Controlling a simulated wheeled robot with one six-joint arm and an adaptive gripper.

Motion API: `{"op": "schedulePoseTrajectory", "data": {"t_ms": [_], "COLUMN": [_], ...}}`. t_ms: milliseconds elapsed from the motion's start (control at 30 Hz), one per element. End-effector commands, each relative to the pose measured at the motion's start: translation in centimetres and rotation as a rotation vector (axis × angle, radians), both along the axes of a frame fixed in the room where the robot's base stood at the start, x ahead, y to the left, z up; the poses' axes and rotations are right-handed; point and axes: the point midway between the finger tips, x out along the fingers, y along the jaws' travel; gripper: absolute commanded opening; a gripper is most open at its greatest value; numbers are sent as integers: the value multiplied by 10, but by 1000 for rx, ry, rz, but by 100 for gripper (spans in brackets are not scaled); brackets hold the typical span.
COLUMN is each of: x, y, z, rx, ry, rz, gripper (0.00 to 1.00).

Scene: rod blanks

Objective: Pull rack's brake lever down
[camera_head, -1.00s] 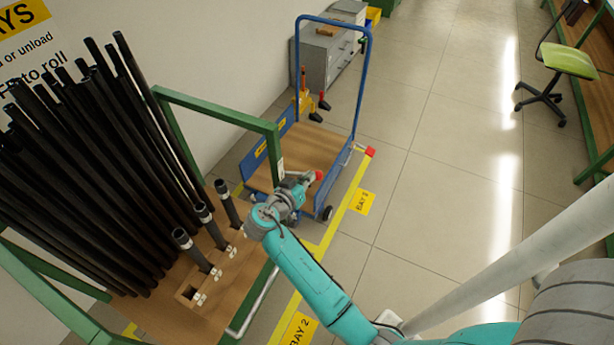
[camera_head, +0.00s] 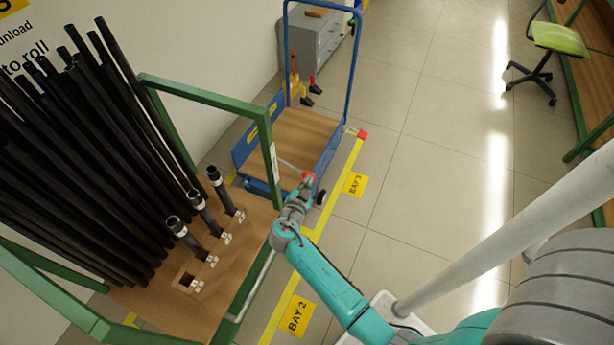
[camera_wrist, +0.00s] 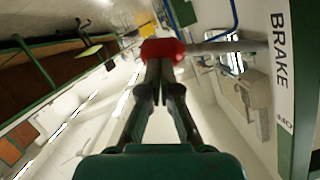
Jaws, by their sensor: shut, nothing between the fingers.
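The rack (camera_head: 147,92) is a green frame with a wooden deck holding black rods. Its brake lever is a thin grey rod (camera_wrist: 208,47) with a red knob (camera_wrist: 162,50), standing out from the green post beside a white BRAKE label (camera_wrist: 281,70). In the head view the red knob (camera_head: 308,175) shows just past my gripper (camera_head: 303,188). In the wrist view my gripper (camera_wrist: 156,80) is shut and empty, its fingertips right at the knob. I cannot tell whether they touch it.
A blue trolley (camera_head: 355,75) with a wooden deck stands behind the rack, close to my gripper. A grey cabinet (camera_head: 318,42) is at the back. Short rods (camera_head: 222,190) stand in a block on the rack deck. The tiled floor to the right (camera_head: 430,150) is clear.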

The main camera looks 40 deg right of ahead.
Motion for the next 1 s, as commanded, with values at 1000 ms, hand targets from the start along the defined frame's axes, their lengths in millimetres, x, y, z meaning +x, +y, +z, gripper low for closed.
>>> {"op": "schedulePoseTrajectory", "data": {"t_ms": [1000], "x": [8], "y": [2], "z": [-28], "rx": [-2], "ry": [3], "rz": [-3], "gripper": [0]}}
